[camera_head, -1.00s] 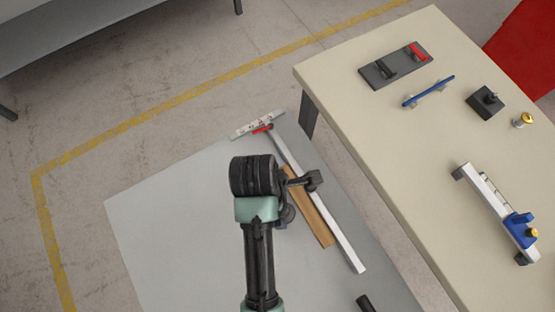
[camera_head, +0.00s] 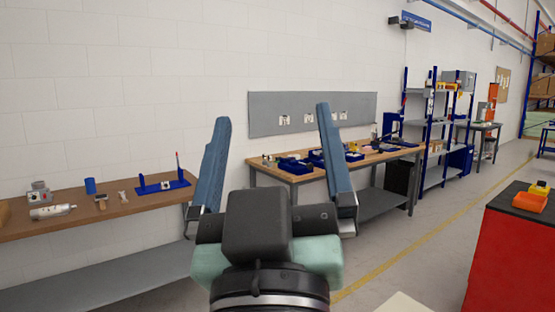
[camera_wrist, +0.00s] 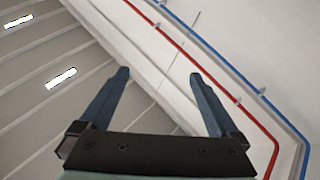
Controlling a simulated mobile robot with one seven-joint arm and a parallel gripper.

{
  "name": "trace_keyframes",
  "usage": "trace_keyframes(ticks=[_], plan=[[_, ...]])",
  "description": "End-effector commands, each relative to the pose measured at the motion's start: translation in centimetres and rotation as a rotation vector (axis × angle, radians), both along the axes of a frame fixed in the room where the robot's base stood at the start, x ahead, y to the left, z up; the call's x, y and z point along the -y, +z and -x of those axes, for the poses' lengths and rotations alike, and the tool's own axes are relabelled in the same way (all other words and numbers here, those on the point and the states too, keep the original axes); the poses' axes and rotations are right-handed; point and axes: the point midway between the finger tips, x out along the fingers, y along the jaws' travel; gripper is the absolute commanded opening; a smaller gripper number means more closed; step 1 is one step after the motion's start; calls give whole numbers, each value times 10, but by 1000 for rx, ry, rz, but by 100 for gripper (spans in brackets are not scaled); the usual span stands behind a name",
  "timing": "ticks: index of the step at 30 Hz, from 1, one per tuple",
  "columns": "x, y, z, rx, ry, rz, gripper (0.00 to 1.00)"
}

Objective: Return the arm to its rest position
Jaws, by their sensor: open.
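My gripper (camera_head: 275,125) stands upright in the middle of the head view, close to the camera. Its two blue fingers are spread wide with nothing between them. In the wrist view my gripper (camera_wrist: 158,78) is also open and empty. That view looks up at the ceiling and the upper wall. The palm hides part of the benches in the head view.
A wooden bench (camera_head: 130,208) with small devices stands at the left wall. Another bench (camera_head: 385,153) with blue trays stands behind the gripper. Blue shelving (camera_head: 432,130) is farther right. A red cabinet (camera_head: 505,260) stands at the right. Floor (camera_head: 430,215) between is clear.

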Motion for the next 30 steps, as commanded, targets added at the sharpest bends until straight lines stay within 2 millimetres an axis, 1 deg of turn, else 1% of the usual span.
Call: trace_keyframes(ticks=[1, 3, 6, 9, 30], plan=[[2, 23, 17, 84, 31, -47, 97], [4, 43, 34, 164, 70, -95, 97], [5, 56, 48, 221, 103, -129, 97], [5, 58, 50, 232, 111, -138, 97], [5, 57, 49, 227, 109, -135, 97]])
